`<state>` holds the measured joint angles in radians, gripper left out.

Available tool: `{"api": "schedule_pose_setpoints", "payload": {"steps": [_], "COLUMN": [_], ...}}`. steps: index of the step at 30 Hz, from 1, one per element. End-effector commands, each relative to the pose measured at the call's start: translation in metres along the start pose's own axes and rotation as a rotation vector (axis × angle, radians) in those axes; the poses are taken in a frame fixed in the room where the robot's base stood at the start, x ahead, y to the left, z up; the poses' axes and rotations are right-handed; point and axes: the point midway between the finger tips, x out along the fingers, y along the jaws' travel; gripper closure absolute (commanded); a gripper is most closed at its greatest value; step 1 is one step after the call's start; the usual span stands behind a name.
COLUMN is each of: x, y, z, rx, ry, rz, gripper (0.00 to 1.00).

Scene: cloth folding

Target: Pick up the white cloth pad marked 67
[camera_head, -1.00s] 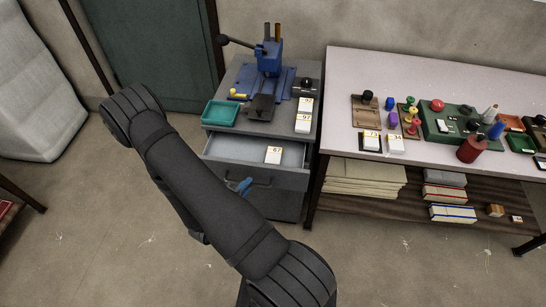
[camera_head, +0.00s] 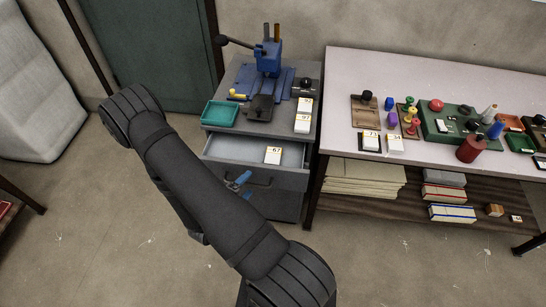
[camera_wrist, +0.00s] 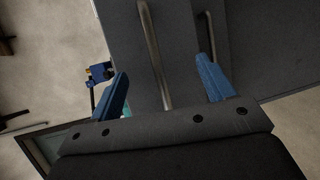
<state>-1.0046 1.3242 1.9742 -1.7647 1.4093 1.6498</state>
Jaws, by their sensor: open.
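The white cloth pad marked 67 (camera_head: 273,155) lies flat in the open top drawer (camera_head: 230,150) of the grey cabinet, toward the drawer's right side. My gripper (camera_head: 240,182) shows as blue fingers just in front of the drawer, left of and below the pad, partly hidden behind my arm. In the wrist view, my gripper (camera_wrist: 162,92) has its two blue fingers wide apart with nothing between the tips. A drawer handle (camera_wrist: 155,55) shows beyond them. The pad is not visible in the wrist view.
Pads marked 97 (camera_head: 302,123), 73 (camera_head: 371,142) and 34 (camera_head: 395,144) lie on the cabinet and bench. A green tray (camera_head: 220,113) and blue press (camera_head: 268,60) stand on the cabinet top. The bench (camera_head: 440,80) stands to the right. The drawer's left part is bare.

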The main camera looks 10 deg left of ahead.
Motion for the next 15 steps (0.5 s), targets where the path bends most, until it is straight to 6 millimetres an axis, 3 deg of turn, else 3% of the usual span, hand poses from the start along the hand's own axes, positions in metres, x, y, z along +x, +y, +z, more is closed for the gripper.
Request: {"api": "schedule_pose_setpoints", "payload": {"steps": [9,15], "x": [0.001,0.006], "y": [0.002,0.018], "z": [0.003,0.036], "rx": [-0.005,-0.06], "ry": [-0.019,-0.23], "rz": [0.003,0.008], "gripper": [0.25,0.25]}}
